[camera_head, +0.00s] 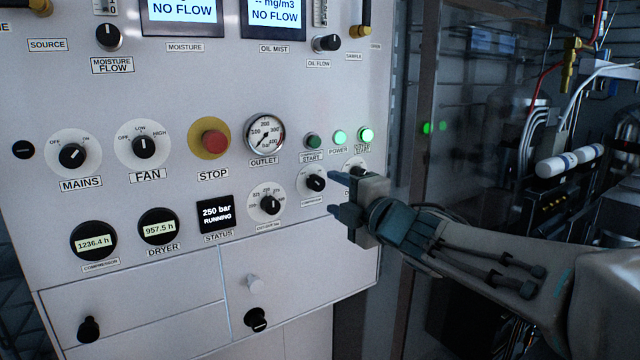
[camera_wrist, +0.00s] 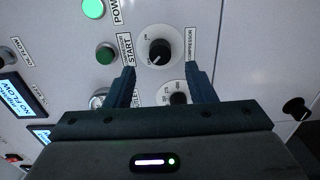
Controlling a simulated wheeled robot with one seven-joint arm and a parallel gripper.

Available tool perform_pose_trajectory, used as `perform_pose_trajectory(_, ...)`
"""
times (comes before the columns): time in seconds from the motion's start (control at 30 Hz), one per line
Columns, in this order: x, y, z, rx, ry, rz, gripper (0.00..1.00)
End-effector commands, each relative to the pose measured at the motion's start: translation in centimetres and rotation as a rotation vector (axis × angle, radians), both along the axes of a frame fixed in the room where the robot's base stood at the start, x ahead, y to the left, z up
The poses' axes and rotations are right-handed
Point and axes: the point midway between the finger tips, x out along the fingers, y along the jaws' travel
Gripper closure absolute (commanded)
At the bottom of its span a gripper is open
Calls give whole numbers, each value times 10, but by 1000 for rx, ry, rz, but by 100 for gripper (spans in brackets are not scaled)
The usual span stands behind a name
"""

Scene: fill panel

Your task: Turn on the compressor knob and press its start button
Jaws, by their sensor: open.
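The compressor knob (camera_head: 316,183) is a black knob on a round white dial on the panel. In the wrist view the compressor knob (camera_wrist: 160,52) sits just beyond the fingertips, roughly centred between them. The green start button (camera_head: 313,141) is above that knob in the head view and looks dark, unlit. The start button (camera_wrist: 105,54) shows left of the knob in the wrist view. My gripper (camera_head: 333,192) is open and empty, its fingers pointing at the panel close to the knob. Its two fingers (camera_wrist: 159,71) are spread apart; I see no contact with the knob.
A lit green power light (camera_head: 340,137) and another lit light (camera_head: 366,134) are right of the start button. The outlet gauge (camera_head: 265,134), red stop button (camera_head: 213,143) and another black knob (camera_head: 270,205) are nearby. The status display (camera_head: 216,214) reads 250 bar, running.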

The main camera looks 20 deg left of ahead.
Motion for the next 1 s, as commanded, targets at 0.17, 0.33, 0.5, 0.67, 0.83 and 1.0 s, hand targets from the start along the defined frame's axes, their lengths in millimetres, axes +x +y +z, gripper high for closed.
perform_pose_trajectory(0.17, 20, 24, 0, -1, 2, 0, 50)
perform_pose_trajectory(0.33, 33, 39, 1, 0, 1, 0, 50)
perform_pose_trajectory(0.5, 39, 45, 0, 1, 2, -2, 50)
perform_pose_trajectory(0.67, 40, 46, 0, 0, 1, -2, 50)
perform_pose_trajectory(0.83, 40, 46, 0, 0, 1, -2, 58)
perform_pose_trajectory(1.0, 40, 46, 0, 0, 1, -2, 95)
